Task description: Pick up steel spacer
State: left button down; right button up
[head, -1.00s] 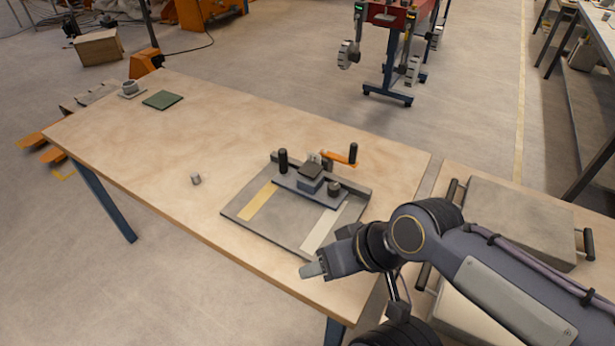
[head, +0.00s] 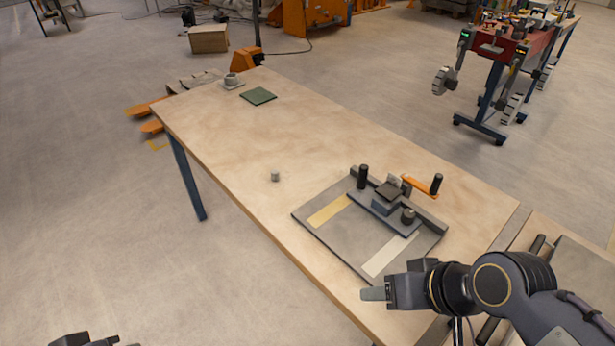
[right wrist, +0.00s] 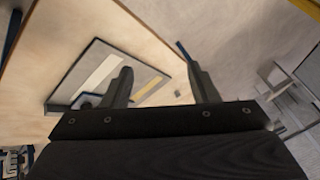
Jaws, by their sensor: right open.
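The steel spacer (head: 275,176) is a small grey cylinder standing alone on the wooden table (head: 330,130), left of the fixture plate. It also shows as a small grey spot in the right wrist view (right wrist: 178,93), seen between the fingers. My right gripper (head: 372,294) is open and empty near the table's front edge, well apart from the spacer, to its lower right in the head view. Its two separated fingers show in the right wrist view (right wrist: 160,70). Only a dark part of my left gripper (head: 85,341) shows at the bottom left edge; its jaws cannot be made out.
A grey fixture plate (head: 345,238) with a yellow strip, a pale strip, black knobs and an orange handle lies right of the spacer. A green pad (head: 258,96) and a cup-like grey part (head: 231,80) are at the far end. The table around the spacer is clear.

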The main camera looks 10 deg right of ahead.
aim_at(274, 173)
jog(key=i+j+z, duration=0.15)
jog(key=z, duration=0.65)
jog(key=i+j+z, duration=0.2)
jog(key=j, duration=0.15)
jog(key=i+j+z, duration=0.15)
jog(key=j, duration=0.2)
jog(key=i+j+z, duration=0.2)
jog(key=j, duration=0.2)
jog(key=j+z, duration=0.15)
jog(key=j, duration=0.2)
jog(key=i+j, duration=0.15)
jog(key=j, duration=0.2)
jog(key=i+j, duration=0.2)
jog(key=j, duration=0.15)
jog(key=i+j, duration=0.15)
jog(key=j, duration=0.2)
jog(key=z, duration=0.05)
